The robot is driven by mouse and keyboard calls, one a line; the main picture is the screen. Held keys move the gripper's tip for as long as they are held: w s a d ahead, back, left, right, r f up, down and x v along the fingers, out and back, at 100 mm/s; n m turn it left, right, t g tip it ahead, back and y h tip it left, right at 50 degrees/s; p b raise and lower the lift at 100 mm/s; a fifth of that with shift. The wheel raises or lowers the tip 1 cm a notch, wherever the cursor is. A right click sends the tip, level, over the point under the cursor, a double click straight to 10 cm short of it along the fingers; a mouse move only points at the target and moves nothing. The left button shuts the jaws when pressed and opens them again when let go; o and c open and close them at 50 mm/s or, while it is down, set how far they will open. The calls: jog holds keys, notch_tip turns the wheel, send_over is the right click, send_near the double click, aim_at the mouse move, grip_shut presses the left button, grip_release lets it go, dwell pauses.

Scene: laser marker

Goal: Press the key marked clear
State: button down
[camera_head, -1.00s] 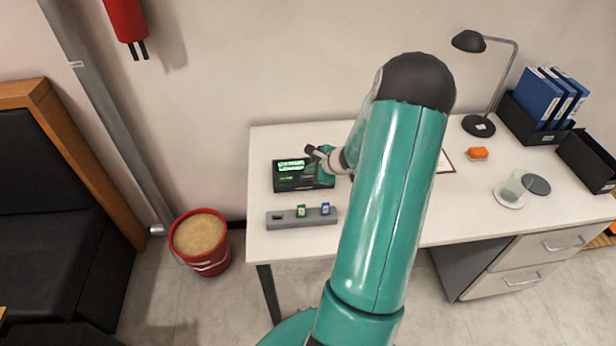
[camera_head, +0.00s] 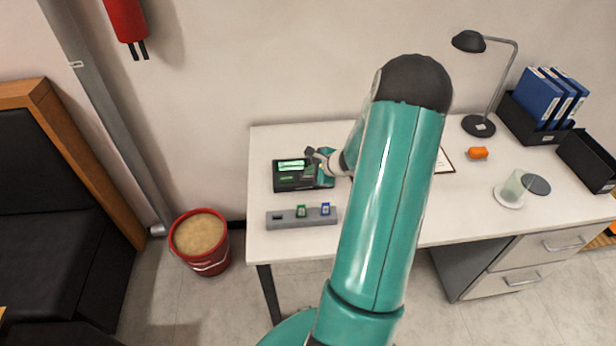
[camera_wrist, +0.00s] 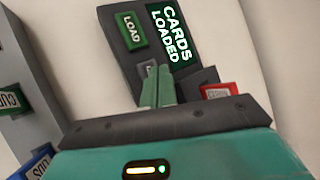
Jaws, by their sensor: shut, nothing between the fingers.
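The black device (camera_head: 290,187) stands at the left of the desk; it also shows in the wrist view (camera_wrist: 122,52). Its screen (camera_wrist: 172,36) reads CARDS LOADED. A green key (camera_wrist: 130,29) is marked LOAD. A small grey key (camera_wrist: 148,67) is partly hidden behind my fingers, and its label is not readable. A red key (camera_wrist: 217,91) is right of the fingers, its lettering too blurred to read. I cannot read "clear" on any key. My gripper (camera_wrist: 157,86) is shut and empty, its tips over the device face near the grey key; contact cannot be told.
A grey holder (camera_head: 290,223) with a green block (camera_head: 301,211) and a blue block (camera_head: 326,209) lies in front of the device.

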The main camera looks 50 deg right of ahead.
aim_at(311, 178)
jog(key=shift+f, duration=0.35)
dwell(0.5)
jog(key=shift+r, duration=0.8)
jog(key=shift+r, duration=2.5)
